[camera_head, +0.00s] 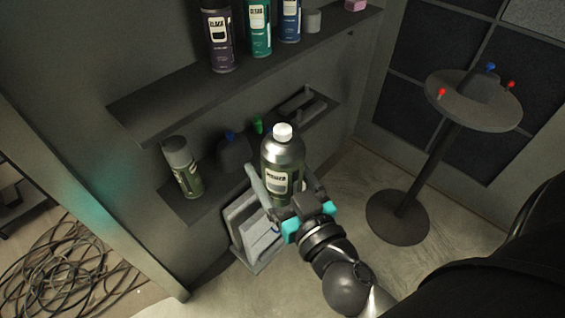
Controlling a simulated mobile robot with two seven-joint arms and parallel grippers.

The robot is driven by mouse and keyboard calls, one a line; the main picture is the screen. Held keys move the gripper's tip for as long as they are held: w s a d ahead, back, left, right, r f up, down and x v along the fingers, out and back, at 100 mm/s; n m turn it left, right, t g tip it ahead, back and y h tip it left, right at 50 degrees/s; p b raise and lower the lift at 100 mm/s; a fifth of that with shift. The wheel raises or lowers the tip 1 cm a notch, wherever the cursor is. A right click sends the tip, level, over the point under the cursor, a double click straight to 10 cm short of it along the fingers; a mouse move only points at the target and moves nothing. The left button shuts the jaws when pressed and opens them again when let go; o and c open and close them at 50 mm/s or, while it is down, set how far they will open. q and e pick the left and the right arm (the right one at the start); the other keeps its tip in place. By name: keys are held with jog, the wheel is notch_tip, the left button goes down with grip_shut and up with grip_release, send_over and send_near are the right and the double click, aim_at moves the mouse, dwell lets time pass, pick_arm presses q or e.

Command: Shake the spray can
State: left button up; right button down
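A spray can (283,155) with a metallic grey-green body, a pale label and a white cap stands upright in front of the shelves. My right gripper (290,192) comes in from the lower right with one finger on each side of the can's lower body. Its fingers appear closed on the can, and part of the can's lower end is hidden by the gripper. The can looks held clear in front of the lower shelf. My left gripper is not in view.
The upper shelf (170,108) bears several cans. Another green can (183,168) stands on the lower shelf (190,212). A round table (470,112) with small coloured knobs stands at right. Cables (70,265) lie at lower left. Open floor (345,180) lies between shelves and table.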

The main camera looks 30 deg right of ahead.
aim_at(274, 158)
notch_tip(274, 158, down, 6)
jog(key=shift+w+f, duration=0.1)
notch_tip(274, 158, up, 6)
jog(key=shift+a+f, duration=0.1)
jog(key=shift+f, duration=0.1)
jog(key=shift+r, duration=0.35)
notch_tip(274, 158, up, 3)
jog(key=shift+f, duration=0.1)
notch_tip(274, 158, down, 4)
jog(key=shift+r, duration=0.2)
jog(key=shift+f, duration=0.25)
notch_tip(274, 158, down, 5)
notch_tip(274, 158, up, 9)
jog(key=shift+r, duration=0.1)
jog(key=shift+f, duration=0.35)
notch_tip(274, 158, down, 3)
jog(key=shift+f, duration=0.35)
notch_tip(274, 158, down, 5)
jog(key=shift+r, duration=0.1)
notch_tip(274, 158, up, 9)
jog(key=shift+r, duration=0.1)
